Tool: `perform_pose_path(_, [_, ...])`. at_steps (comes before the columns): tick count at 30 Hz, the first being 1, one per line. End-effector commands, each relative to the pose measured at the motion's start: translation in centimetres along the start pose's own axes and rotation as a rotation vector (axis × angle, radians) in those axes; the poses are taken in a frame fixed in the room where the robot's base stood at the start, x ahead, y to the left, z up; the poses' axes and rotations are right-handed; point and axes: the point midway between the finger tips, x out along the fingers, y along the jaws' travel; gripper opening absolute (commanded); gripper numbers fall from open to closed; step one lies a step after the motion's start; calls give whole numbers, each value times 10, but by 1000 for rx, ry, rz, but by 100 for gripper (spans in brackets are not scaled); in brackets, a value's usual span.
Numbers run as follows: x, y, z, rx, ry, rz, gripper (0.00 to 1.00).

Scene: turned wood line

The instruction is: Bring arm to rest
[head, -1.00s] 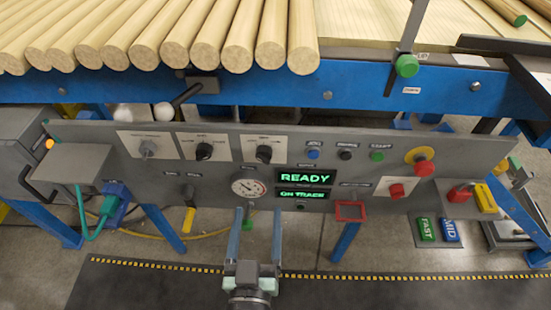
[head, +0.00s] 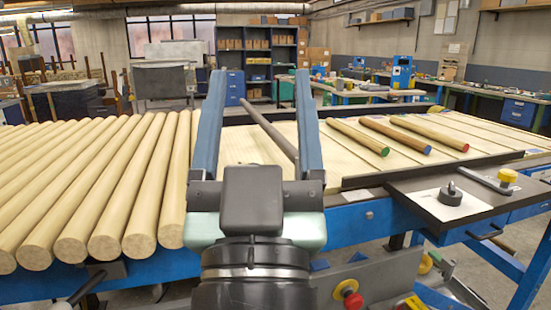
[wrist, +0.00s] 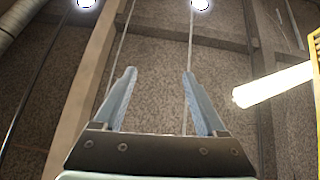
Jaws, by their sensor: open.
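My gripper (head: 257,125) is raised in the middle of the head view, its two blue fingers pointing up and wide apart. Nothing is between the fingers. In the wrist view my gripper (wrist: 159,95) also shows open and empty, with ceiling beams and lamps beyond it. In the head view it stands in front of the line's bed, and its fingers hide part of the bed and the shelves behind.
Several pale turned rods (head: 110,190) lie side by side at left. Rods with coloured ends (head: 397,133) lie on the bed at right. A dark side table (head: 440,222) holds a black knobbed weight (head: 451,195). A red button (head: 352,299) shows below. Blue shelves (head: 257,50) stand behind.

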Motion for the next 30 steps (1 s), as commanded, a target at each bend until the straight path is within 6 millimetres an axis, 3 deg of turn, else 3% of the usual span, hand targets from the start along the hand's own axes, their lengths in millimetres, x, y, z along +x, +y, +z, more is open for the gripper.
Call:
perform_pose_path(1, [5,5,-27,-1,47,6,74])
perform_pose_path(6, [13,14,-96,-5,146,9,74])
perform_pose_path(14, [54,13,-139,-3,131,8,74])
perform_pose_path(24, [119,13,-218,-3,130,7,74])
perform_pose_path(30, [147,13,-252,-3,129,6,74])
